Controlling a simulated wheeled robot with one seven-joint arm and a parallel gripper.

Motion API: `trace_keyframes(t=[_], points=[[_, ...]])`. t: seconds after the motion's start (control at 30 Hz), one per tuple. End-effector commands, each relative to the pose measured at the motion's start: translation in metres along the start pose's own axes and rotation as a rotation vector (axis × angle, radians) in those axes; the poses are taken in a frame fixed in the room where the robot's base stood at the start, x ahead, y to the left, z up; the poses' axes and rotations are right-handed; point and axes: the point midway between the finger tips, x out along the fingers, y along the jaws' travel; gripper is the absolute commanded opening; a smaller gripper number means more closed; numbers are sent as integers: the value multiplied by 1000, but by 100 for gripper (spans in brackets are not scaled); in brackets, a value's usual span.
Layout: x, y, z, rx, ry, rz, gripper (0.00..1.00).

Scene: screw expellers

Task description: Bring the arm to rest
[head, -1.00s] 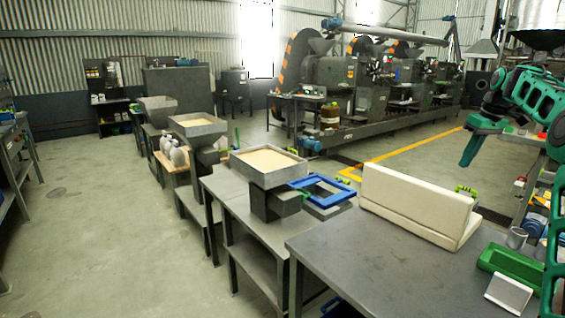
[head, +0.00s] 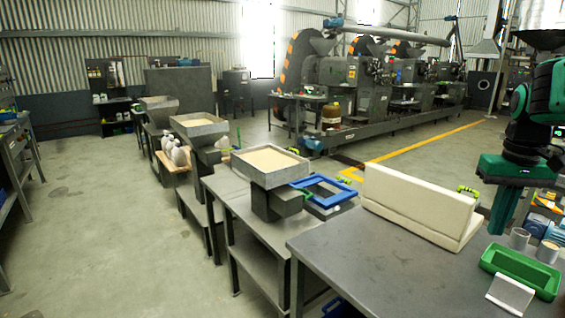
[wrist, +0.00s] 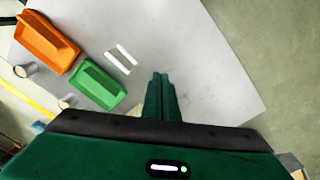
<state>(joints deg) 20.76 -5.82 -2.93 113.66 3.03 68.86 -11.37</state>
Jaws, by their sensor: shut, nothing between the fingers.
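My gripper (head: 500,222) is at the right of the head view, pointing down, green and shut with nothing held. Its fingers (wrist: 160,78) are together in the wrist view, above the grey tabletop (wrist: 205,65). My arm's upper part runs to the right edge of the picture.
The grey table (head: 400,262) carries the cream block (head: 415,205), a small white stand (head: 509,294) and cups (head: 519,239). The wrist view also shows an orange tray (wrist: 45,42). A blue frame (head: 325,190) and a hopper (head: 268,172) stand left.

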Motion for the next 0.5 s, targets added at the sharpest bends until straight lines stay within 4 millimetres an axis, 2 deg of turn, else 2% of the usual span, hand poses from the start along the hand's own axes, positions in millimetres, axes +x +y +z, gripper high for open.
trace_keyframes(t=[0.03, 0.3, 0.4, 0.5], points=[[6, -1, 22, 25, -2, 0, 0], [51, 0, 134, 178, -26, -7, 0], [69, -2, 170, 223, -36, -14, 0], [85, -3, 197, 258, -44, -20, 0]])
